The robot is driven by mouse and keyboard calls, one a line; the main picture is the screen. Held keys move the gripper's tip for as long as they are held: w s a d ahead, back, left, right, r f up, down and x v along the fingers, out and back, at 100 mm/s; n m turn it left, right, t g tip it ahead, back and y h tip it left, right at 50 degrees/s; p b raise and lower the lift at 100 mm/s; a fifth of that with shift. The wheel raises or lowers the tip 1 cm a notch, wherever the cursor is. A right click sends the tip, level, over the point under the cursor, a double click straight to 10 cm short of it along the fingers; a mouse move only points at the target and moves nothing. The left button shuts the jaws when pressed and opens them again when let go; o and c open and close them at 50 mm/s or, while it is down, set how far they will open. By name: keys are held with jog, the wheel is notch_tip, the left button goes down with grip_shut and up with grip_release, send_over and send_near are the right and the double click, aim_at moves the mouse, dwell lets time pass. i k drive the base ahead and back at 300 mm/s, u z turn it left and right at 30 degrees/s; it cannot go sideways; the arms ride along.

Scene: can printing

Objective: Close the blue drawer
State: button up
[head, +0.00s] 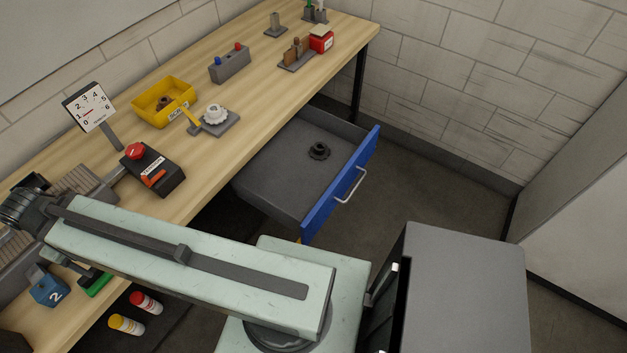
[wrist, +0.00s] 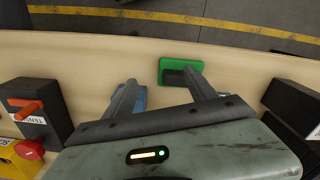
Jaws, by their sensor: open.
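The blue drawer (head: 343,190) is pulled out from under the wooden workbench in the head view. Its blue front with a pale handle (head: 351,186) stands well away from the bench edge. A dark round part (head: 319,150) lies inside on the grey drawer floor. My gripper (wrist: 160,82) shows in the wrist view with its two fingers apart and nothing seen between them. It is over the bench top, near a blue block (wrist: 141,97) and a green pad (wrist: 202,67), far from the drawer. The drawer is not in the wrist view.
The bench (head: 228,128) carries a yellow bin (head: 150,111), a black box with a red button (head: 150,170), a gauge (head: 90,107) and a gear on a stand (head: 214,117). A grey cabinet (head: 465,290) stands at lower right. Open floor lies right of the drawer.

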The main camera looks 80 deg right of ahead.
aim_at(299, 191)
jog(key=z, duration=0.35)
jog(key=k, duration=0.65)
jog(key=z, duration=0.8)
jog(key=k, duration=0.9)
jog(key=z, duration=0.5)
jog(key=i, duration=1.4)
jog(key=k, duration=0.9)
jog(key=z, duration=0.15)
